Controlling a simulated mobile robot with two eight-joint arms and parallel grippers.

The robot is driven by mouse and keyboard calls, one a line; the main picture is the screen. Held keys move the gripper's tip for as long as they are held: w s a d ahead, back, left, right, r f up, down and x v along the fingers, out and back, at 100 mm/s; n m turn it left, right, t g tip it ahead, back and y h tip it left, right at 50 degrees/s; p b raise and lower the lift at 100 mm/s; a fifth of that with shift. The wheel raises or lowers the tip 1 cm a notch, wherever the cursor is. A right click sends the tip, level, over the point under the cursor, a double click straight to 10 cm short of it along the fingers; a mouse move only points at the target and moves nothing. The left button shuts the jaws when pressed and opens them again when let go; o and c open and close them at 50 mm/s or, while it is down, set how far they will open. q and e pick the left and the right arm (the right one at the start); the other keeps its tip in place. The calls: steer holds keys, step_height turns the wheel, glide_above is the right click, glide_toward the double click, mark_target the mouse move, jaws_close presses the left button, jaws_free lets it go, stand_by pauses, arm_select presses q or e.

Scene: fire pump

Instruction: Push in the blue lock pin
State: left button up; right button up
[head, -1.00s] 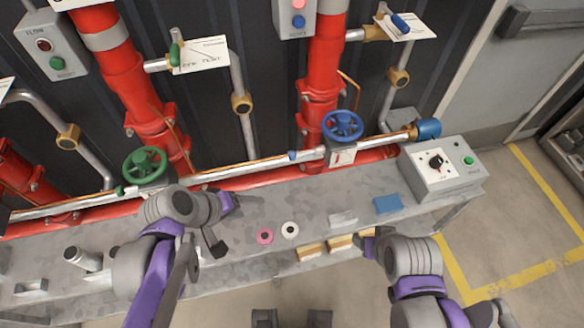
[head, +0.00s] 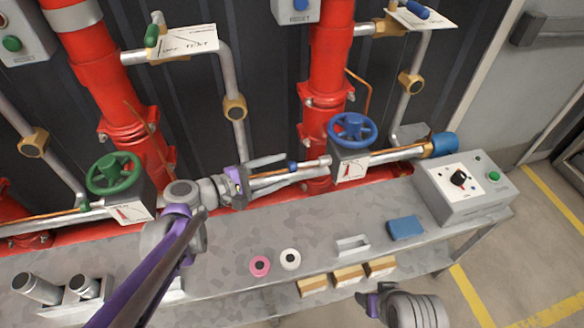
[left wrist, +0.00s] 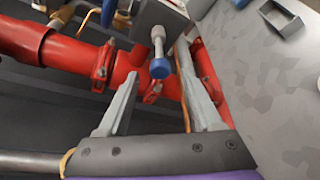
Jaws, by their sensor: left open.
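The blue lock pin (head: 292,166) is a small blue knob on the horizontal pipe, left of the blue handwheel (head: 351,128). In the left wrist view its round blue head (left wrist: 160,68) shows in the gap between my fingers, with a silver stem beyond it. My left gripper (head: 301,165) is open, with its fingers reaching right along the pipe on either side of the pin. In the left wrist view no finger clearly touches it. My right gripper (head: 367,302) is low at the front of the bench; its fingers are too unclear to read.
A green handwheel (head: 114,173) stands to the left. The bench holds a pink ring (head: 260,266), a white ring (head: 290,259), a blue block (head: 405,228) and a grey control box (head: 465,188). Red pipes (head: 328,75) rise behind. The bench middle is mostly clear.

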mark_target(289, 168)
arm_select(q)
steer(key=shift+x, duration=2.2)
steer(key=shift+c, duration=0.4)
jaws_close()
